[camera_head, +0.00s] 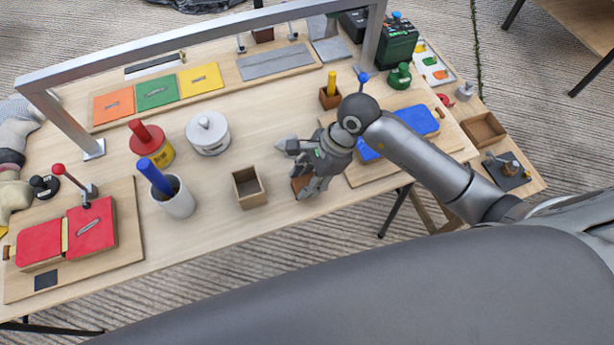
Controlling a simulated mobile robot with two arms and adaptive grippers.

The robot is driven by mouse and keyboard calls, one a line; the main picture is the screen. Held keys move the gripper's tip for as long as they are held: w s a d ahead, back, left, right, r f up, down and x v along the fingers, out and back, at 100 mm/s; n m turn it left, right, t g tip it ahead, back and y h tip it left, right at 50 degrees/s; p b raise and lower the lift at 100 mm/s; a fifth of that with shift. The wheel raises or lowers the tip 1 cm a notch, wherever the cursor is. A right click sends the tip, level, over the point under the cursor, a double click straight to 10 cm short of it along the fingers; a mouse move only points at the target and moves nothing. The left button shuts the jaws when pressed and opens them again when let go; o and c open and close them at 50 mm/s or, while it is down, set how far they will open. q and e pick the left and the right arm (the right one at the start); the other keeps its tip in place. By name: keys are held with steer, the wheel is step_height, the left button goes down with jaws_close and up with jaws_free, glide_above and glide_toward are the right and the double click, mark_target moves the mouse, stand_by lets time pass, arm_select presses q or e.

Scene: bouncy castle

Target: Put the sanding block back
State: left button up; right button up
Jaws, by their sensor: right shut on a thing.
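My right gripper (306,190) is low over the front middle of the table, pointing down. It is shut on a small brown block (299,184), which looks like the sanding block. The fingers hide most of the block. I cannot tell whether it touches the table top. A small open wooden box (240,189) stands on the table just left of the gripper, apart from it, and looks empty. My left gripper is not in view.
A white cup (178,206) with a blue-handled tool and a lidded white pot (207,134) stand left of the box. A board with blue pads (421,121) lies right of the gripper under my arm. A metal frame (200,39) spans the table's back. Bare table (225,235) shows in front.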

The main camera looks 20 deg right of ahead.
steer(key=o, duration=1.3)
steer(key=shift+f, duration=0.1)
steer(key=v, duration=1.2)
steer(key=shift+b, duration=0.3)
